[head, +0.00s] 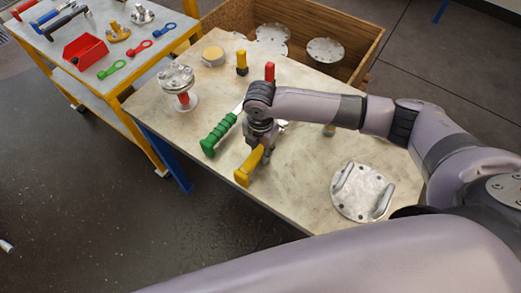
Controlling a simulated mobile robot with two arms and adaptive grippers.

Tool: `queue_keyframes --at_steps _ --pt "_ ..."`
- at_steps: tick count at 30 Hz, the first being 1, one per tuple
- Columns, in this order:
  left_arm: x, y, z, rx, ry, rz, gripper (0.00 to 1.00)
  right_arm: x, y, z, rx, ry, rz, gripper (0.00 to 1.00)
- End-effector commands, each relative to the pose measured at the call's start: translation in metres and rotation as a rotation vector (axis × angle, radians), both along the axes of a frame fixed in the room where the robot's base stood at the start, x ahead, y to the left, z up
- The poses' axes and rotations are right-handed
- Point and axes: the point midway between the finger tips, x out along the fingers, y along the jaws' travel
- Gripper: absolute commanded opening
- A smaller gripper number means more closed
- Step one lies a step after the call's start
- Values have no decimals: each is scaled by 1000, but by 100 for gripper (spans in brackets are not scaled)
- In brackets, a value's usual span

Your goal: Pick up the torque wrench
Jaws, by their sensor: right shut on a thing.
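My right gripper (262,146) points down over the table and is shut on a yellow-handled tool (244,174). Its handle sticks out toward the lower left; the rest is hidden by the gripper and wrist. I cannot tell whether the tool is raised off the table. A green-handled tool (216,138) with a ribbed grip and a silver shaft lies just left of the gripper, its far end hidden behind my wrist. Which of these is the torque wrench is not clear from this view. My left gripper is not in view.
A flanged vessel piece (177,85) stands at the table's left. A round plate with two handles (362,191) lies at right. Yellow (242,63) and red (269,72) pieces stand near a wooden crate (214,20) holding flanges. A trolley (131,61) with tools is at upper left.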

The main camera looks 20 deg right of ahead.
Motion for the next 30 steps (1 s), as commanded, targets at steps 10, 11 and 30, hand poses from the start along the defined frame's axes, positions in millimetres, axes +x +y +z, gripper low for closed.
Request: queue_keyframes --at_steps 10,11,30 --pt "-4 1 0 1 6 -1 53 1 0 1 0 -2 0 0" --pt "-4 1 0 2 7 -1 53 1 0 1 0 -2 0 0" --pt "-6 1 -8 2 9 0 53 2 0 64 3 -9 2 0"
